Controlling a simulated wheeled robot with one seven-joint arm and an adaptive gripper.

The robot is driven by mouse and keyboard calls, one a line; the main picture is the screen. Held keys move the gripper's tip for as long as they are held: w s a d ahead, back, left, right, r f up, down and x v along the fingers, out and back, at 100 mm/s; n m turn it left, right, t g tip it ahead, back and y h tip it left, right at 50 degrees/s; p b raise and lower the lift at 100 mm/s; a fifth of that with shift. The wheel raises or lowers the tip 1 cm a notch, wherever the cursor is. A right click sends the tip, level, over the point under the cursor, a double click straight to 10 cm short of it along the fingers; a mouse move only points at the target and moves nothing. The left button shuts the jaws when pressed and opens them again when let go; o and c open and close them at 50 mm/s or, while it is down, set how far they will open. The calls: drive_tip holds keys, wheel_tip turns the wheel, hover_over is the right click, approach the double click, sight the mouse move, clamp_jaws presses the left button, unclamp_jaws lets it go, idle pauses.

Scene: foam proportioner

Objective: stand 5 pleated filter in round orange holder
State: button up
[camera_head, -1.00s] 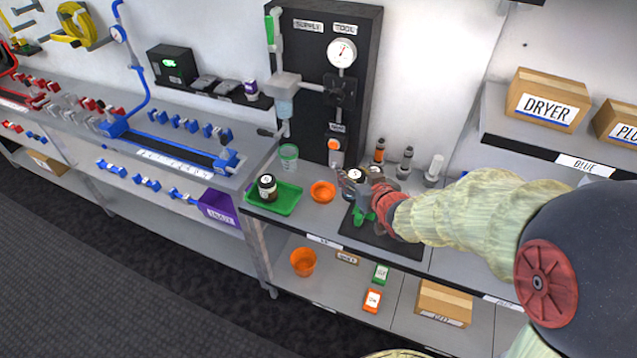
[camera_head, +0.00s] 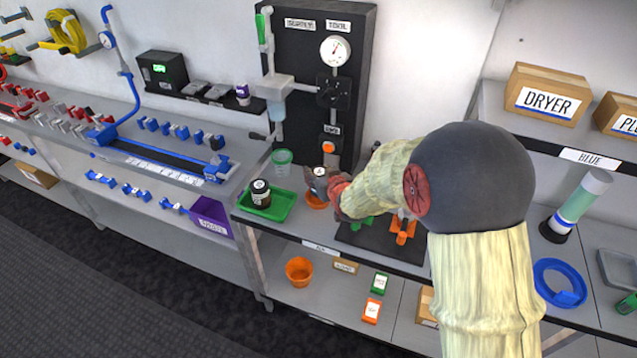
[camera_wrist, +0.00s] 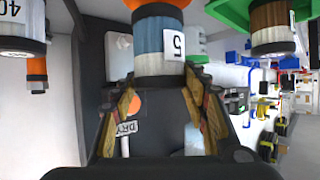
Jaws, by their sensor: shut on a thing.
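My gripper (camera_head: 329,184) is shut on the 5 pleated filter (camera_wrist: 160,42), a pale blue pleated cylinder with a white label reading 5. In the head view, only its white-marked top (camera_head: 327,174) shows clearly between my fingers. The round orange holder (camera_head: 316,202) is on the bench directly by my gripper, partly covered by it. In the wrist view, the orange holder (camera_wrist: 155,3) shows at the filter's far end, at the picture's top edge. The filter is over or in the holder; I cannot tell whether it touches the bottom.
A black mat (camera_head: 375,238) with green and orange pieces lies right. A black supply panel (camera_head: 300,60) rises behind.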

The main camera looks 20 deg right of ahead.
drive_tip(key=shift+w+a+f+b, duration=0.15)
drive_tip(key=shift+f+b, duration=0.1)
drive_tip(key=shift+f, duration=0.7)
drive_tip(key=shift+w+d+f+b, duration=0.1)
drive_tip(key=shift+f+b, duration=0.1)
drive_tip(key=shift+f, duration=0.7)
drive_tip(key=shift+f+b, duration=0.35)
drive_tip(key=o, duration=1.2)
